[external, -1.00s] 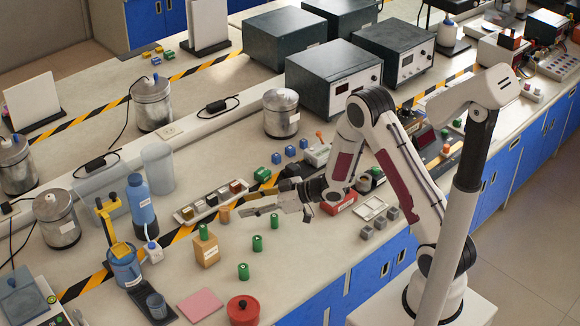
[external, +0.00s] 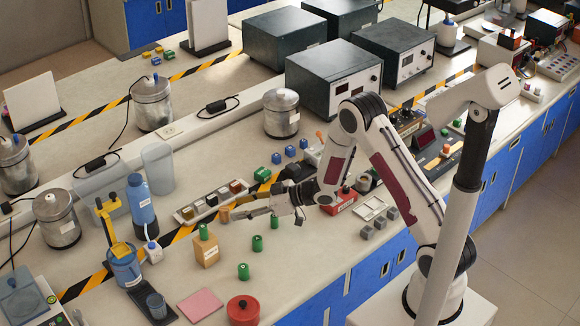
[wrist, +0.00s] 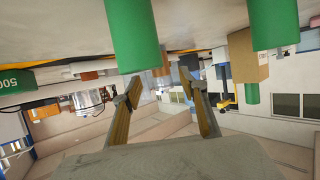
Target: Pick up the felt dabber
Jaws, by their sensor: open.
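A small tan-orange cylinder (external: 225,214) stands on the bench in front of the jar rack in the external view. It may be the felt dabber, but I cannot tell for sure. My gripper (external: 236,208) is open and low over the bench, its fingers pointing left towards this cylinder, with the tips very close to it. Part of it is hard to separate from the fingers. In the upside-down wrist view, my gripper (wrist: 160,84) is open with nothing held, and a small brownish thing (wrist: 163,64) shows beyond and between the fingertips.
Several green cylinders (external: 257,243) stand near the fingers; one looms close in the wrist view (wrist: 138,35). A wooden block (external: 206,250) with a green top stands front left. A jar rack (external: 186,215) lies behind. A pink pad (external: 200,304) and red pot (external: 243,310) are in front.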

